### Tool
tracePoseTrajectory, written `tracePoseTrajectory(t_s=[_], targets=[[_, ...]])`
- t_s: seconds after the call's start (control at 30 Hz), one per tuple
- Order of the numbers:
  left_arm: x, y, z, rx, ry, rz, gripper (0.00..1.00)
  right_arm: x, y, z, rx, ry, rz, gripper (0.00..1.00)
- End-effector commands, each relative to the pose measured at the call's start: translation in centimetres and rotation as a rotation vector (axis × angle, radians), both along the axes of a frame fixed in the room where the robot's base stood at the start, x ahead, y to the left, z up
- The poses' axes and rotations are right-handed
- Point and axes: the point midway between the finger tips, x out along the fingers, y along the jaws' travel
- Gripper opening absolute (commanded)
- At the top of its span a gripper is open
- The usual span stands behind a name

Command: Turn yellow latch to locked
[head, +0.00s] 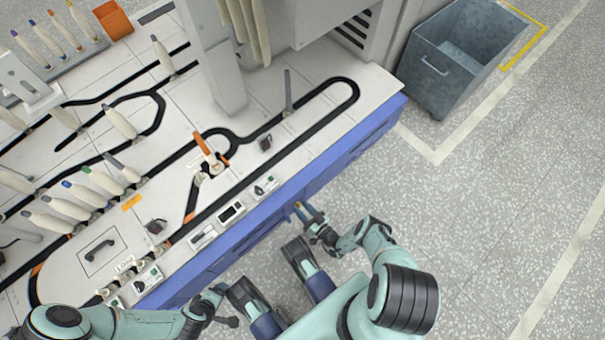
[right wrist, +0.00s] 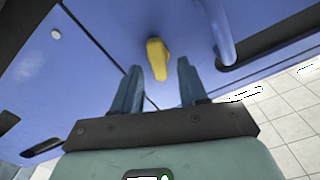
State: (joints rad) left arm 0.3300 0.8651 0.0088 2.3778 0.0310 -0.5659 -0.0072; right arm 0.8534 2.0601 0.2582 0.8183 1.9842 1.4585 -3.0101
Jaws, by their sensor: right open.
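The yellow latch (right wrist: 157,58) is a short, elongated handle on the blue cabinet front, almost upright in the right wrist view with a slight tilt. My right gripper (right wrist: 158,82) is open, with its two blue fingers on either side of the latch's lower end; I cannot tell whether they touch it. In the head view my right gripper (head: 309,215) is at the blue side of the bench, and the latch is small and mostly hidden there. My left gripper (head: 222,306) is low in the head view, in front of the bench; its jaws are unclear.
A blue bar handle (right wrist: 223,35) sits right of the latch on the cabinet front. The bench top (head: 300,140) carries a black track, bobbins and small devices. A grey bin (head: 455,65) stands on the floor at upper right. Floor to the right is clear.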

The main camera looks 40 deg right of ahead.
Motion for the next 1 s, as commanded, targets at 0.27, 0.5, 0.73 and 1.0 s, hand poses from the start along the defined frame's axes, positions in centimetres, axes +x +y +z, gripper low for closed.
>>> tracePoseTrajectory(t_s=[0.27,0.5,0.73,1.0], targets=[[-0.1,0.0,0.0,-0.001,0.003,0.000,0.84,0.2,0.0,0.0,0.000,0.000,0.001,0.43],[-0.1,0.0,0.0,-0.001,0.003,0.000,0.84,0.2,0.0,0.0,0.000,0.000,0.001,0.00],[-0.6,0.1,-0.6,-0.002,0.020,0.000,0.84,0.1,-0.2,-0.2,0.123,0.011,-0.004,0.00],[-1.1,0.1,-1.0,-0.003,0.037,0.003,0.84,0.2,-0.3,-0.2,0.251,0.021,-0.001,0.00]])
